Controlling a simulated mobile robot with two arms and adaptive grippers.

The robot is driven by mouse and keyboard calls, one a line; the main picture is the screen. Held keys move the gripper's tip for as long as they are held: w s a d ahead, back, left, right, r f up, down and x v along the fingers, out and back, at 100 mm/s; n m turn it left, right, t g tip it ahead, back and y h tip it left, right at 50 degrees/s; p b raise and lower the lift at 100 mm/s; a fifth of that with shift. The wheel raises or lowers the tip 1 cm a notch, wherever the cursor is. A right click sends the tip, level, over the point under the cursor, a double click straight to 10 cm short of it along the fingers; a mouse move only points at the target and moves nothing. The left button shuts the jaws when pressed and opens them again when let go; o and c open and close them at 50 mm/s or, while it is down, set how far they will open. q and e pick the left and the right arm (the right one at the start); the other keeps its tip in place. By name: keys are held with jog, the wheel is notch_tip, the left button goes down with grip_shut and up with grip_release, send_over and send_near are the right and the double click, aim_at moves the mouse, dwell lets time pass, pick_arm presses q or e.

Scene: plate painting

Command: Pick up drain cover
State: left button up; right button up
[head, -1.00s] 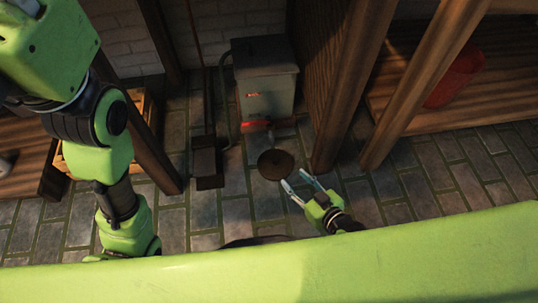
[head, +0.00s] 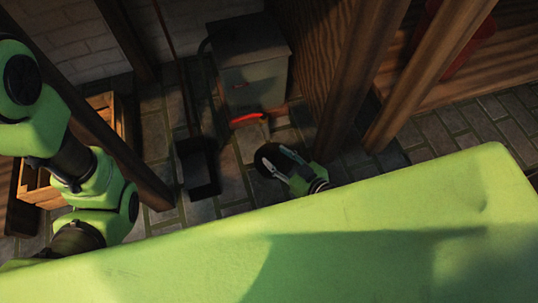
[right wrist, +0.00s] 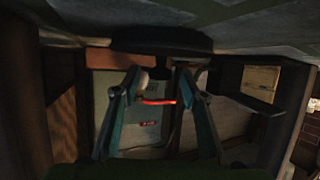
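The drain cover (head: 261,161) is a dark round disc on the stone floor in the head view, partly hidden by my right gripper. In the right wrist view the cover (right wrist: 160,40) is a dark disc at the top, with a dark knob-like part below it. My right gripper (head: 277,157) is over the cover, its two fingers apart. The right wrist view shows the fingers (right wrist: 162,76) on either side of the knob-like part; I cannot tell if they touch it. My left arm comes in at the left of the head view; its gripper is out of view.
Wooden posts (head: 350,90) rise close on the right. A dark tray-like box (head: 198,168) and a wooden crate (head: 38,186) are to the left.

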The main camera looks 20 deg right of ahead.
grip_shut()
jog(key=shift+r, duration=0.1)
jog(key=shift+r, duration=0.25)
